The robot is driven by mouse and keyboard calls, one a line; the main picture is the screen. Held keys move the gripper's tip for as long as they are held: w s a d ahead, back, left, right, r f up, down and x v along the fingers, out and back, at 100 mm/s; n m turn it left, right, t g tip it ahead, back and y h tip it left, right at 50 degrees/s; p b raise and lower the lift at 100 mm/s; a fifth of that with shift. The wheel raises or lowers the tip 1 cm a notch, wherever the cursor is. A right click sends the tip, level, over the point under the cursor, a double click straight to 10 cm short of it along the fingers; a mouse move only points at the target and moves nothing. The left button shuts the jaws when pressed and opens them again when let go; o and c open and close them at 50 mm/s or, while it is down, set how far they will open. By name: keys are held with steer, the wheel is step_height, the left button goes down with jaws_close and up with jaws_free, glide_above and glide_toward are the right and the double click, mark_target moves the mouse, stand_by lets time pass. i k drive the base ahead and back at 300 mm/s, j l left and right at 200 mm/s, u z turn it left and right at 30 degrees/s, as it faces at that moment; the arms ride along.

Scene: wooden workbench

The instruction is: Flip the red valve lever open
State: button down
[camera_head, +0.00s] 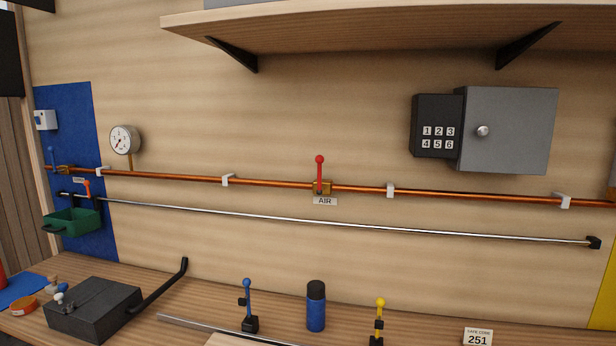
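The red valve lever (320,174) stands upright, with a red ball at its top. It rises from a brass valve body (322,188) on the copper pipe (270,182) that runs along the wooden wall. A white label reading AIR (325,201) sits just below the valve. The lever points up, across the line of the pipe. My gripper is not in this view, so its place relative to the lever cannot be seen.
A keypad (437,127) and grey safe door (507,130) are right of the valve. A shelf (400,32) overhangs above. A metal rail (350,223) runs below. A blue lever (248,300), blue bottle (316,307) and yellow lever (379,318) stand on the bench.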

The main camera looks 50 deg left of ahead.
mark_target(318, 159)
steer(key=k+u, duration=0.2)
steer(key=u, duration=0.25)
steer(key=k+j+u, duration=0.1)
steer(key=u, duration=0.35)
steer(key=l+u, duration=0.3)
steer(key=u, duration=0.15)
steer(key=l+u, duration=0.4)
steer(key=k+l+u, duration=0.1)
steer(key=u, duration=0.35)
steer(key=l, duration=0.2)
